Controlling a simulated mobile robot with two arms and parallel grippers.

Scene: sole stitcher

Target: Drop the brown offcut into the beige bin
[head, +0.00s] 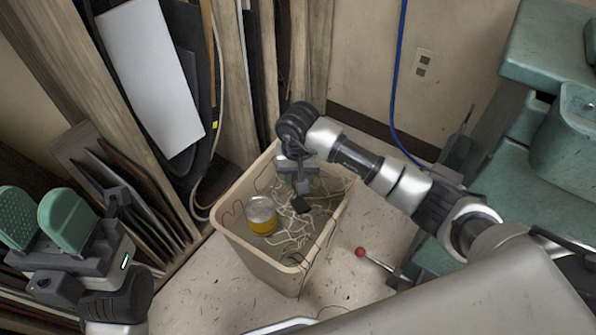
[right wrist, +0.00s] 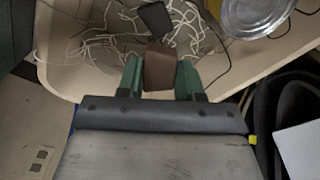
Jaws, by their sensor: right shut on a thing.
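The brown offcut (right wrist: 160,68) is held between the green fingers of my right gripper (right wrist: 160,78) in the right wrist view. In the head view my right gripper (head: 301,183) hangs over the beige bin (head: 262,262), inside its rim outline; the offcut is hard to make out there. The open bin also shows in the right wrist view (right wrist: 62,82), below the held offcut. My left gripper (head: 42,222) is at the far left of the head view, away from the bin, its green pads apart with nothing between them.
In the bin are a yellow can (head: 261,216), a dark scrap (head: 301,204) and tangled pale strings and dark cords. Boards and sheets lean left of the bin. A green machine (head: 560,150) stands at right, with a red-knobbed lever (head: 360,252) near the bin.

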